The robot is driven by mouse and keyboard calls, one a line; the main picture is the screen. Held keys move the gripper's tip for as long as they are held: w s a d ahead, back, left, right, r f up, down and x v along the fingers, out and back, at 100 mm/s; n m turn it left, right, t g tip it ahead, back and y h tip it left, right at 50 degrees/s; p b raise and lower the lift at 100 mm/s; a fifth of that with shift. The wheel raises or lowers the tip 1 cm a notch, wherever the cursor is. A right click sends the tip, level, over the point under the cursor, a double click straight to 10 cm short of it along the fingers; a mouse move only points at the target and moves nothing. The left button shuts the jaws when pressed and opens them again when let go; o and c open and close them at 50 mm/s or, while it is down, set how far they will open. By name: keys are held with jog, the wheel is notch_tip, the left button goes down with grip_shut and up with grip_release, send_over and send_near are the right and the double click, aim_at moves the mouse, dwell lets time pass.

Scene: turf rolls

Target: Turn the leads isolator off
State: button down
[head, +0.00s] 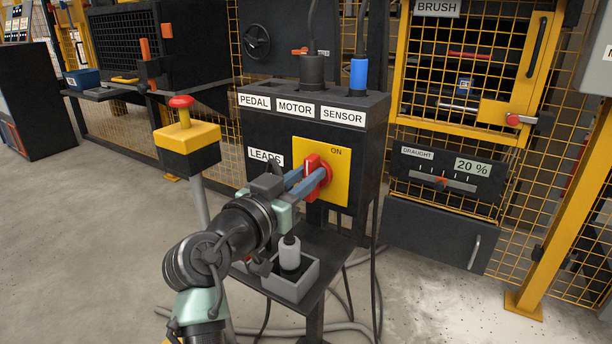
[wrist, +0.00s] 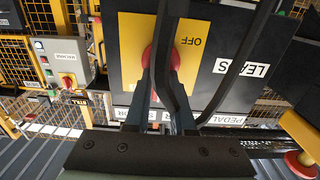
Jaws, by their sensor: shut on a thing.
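The leads isolator is a red rotary handle (head: 313,178) on a yellow plate (head: 339,186), on the front of a black box beside the LEADS label (head: 265,156). ON shows at the plate's top in the head view; OFF shows on the plate in the wrist view. My gripper (head: 306,183) reaches the handle from the left, its fingers shut on it. The wrist view shows the red handle (wrist: 148,58) between the two fingers (wrist: 160,85). The handle looks roughly upright in the head view; the fingers partly hide it, so its exact angle is unclear.
Black and blue plugs stand in the box top (head: 376,100) above the MOTOR and SENSOR labels. A grey holder (head: 290,284) with a plug sits on the shelf below. A yellow post box with a red button (head: 181,102) stands left. Cables hang below the box.

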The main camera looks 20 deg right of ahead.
jog(key=shift+r+n+p, duration=0.1)
jog(key=shift+n+p, duration=0.3)
jog(key=shift+p, duration=0.25)
jog(key=n+p, duration=0.3)
jog(key=shift+w+a, duration=0.1)
jog(key=shift+w+a+f+n+p, duration=0.1)
jog(key=shift+f+n+p, duration=0.15)
jog(key=shift+n+p, duration=1.9)
jog(key=shift+w+a+f+n+p, duration=0.1)
jog(key=shift+f+n+p, duration=0.15)
jog(key=shift+n+p, duration=1.85)
jog(key=shift+w+a+f+n+p, duration=0.1)
jog(key=shift+f+n+p, duration=0.15)
jog(key=shift+n+p, duration=1.85)
jog(key=shift+n+b, duration=0.55)
jog(key=shift+n, duration=0.3)
jog(key=c, duration=0.8)
grip_release()
jog(key=shift+o, duration=0.2)
